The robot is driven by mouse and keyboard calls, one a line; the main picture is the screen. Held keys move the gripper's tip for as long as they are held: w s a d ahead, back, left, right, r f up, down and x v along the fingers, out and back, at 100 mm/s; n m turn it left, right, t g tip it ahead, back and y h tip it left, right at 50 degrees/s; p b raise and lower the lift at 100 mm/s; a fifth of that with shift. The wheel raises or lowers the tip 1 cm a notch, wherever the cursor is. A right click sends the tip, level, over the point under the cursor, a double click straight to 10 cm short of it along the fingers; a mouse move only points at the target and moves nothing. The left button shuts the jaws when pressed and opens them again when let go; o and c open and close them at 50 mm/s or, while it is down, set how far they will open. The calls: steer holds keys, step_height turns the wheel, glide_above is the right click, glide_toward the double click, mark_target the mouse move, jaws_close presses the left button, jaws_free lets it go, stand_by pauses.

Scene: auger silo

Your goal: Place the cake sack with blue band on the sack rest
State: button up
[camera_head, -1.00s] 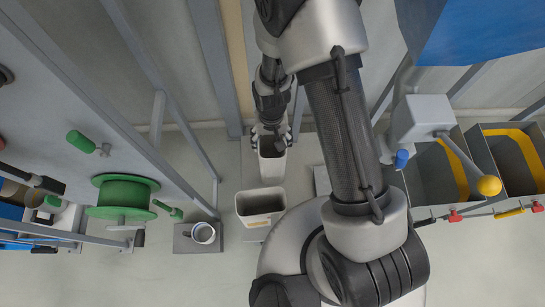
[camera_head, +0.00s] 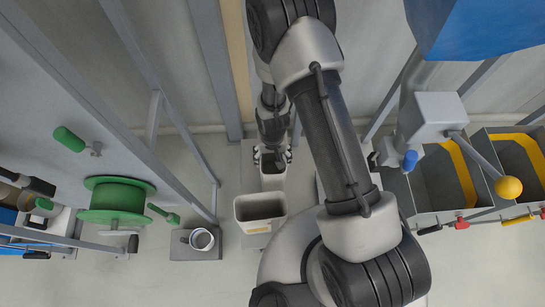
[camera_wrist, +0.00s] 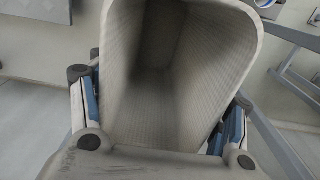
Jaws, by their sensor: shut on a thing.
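My gripper (camera_head: 272,155) is shut on a pale, open-topped sack (camera_head: 272,183), upright in the head view. In the wrist view the sack (camera_wrist: 185,70) fills the middle, its mouth facing the camera and its inside looking empty. Blue strips show beside the fingers there; I cannot tell if they belong to the fingers or to a band. A second pale, open-topped container (camera_head: 260,207) stands just in front of the held sack in the head view and partly covers it. I cannot pick out the sack rest for certain.
A metal mug (camera_head: 202,239) sits on a grey slab at lower left. A green reel (camera_head: 116,202) and frame bars are at left. Grey bins with yellow bands (camera_head: 445,185), a yellow-knobbed lever (camera_head: 508,188) and a blue hopper (camera_head: 475,28) are at right.

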steer(key=shift+f, duration=0.2)
steer(key=o, duration=1.4)
steer(key=shift+c, duration=0.2)
